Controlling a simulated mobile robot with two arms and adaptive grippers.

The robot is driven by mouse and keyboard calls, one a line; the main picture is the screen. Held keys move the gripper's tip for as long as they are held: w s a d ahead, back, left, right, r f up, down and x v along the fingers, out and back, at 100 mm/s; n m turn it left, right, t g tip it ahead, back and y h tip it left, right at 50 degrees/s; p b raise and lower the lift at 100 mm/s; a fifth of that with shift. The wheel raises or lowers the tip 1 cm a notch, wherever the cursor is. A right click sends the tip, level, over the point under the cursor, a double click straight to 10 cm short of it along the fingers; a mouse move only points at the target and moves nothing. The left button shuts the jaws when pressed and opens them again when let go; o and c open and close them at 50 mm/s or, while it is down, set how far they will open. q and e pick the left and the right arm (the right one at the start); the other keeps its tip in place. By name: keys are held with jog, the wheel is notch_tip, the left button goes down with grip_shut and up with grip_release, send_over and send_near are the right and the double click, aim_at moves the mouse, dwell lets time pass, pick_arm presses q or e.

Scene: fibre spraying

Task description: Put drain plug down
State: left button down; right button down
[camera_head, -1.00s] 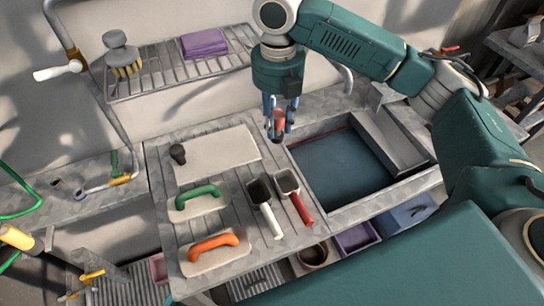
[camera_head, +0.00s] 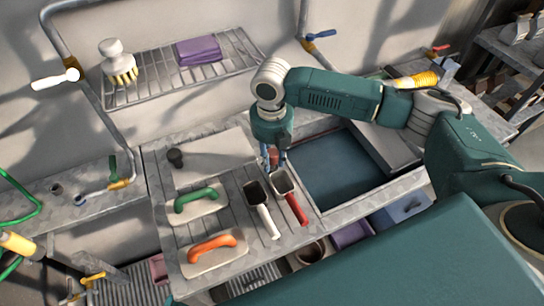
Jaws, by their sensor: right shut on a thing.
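My right gripper (camera_head: 274,160) is shut on a small reddish drain plug (camera_head: 273,153), which is mostly hidden between the fingers. The gripper points down over the ribbed drainboard (camera_head: 233,183), close to the left rim of the sink (camera_head: 345,168) and just behind the scoop with the red handle. I cannot tell whether the plug touches the surface. My left gripper is not in view.
A scoop with a red handle (camera_head: 296,208) and one with a white handle (camera_head: 268,221) lie just in front. Green-handled (camera_head: 197,199) and orange-handled (camera_head: 212,243) floats lie left. A pale board with a dark knob (camera_head: 175,157) lies behind. A rack (camera_head: 160,88) hangs above.

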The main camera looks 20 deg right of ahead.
jog(key=shift+f, duration=0.1)
jog(key=c, duration=1.4)
grip_release()
notch_tip(320, 180, up, 11)
jog(key=shift+a+b, duration=0.1)
jog(key=shift+b, duration=1.15)
jog(key=shift+r, duration=0.65)
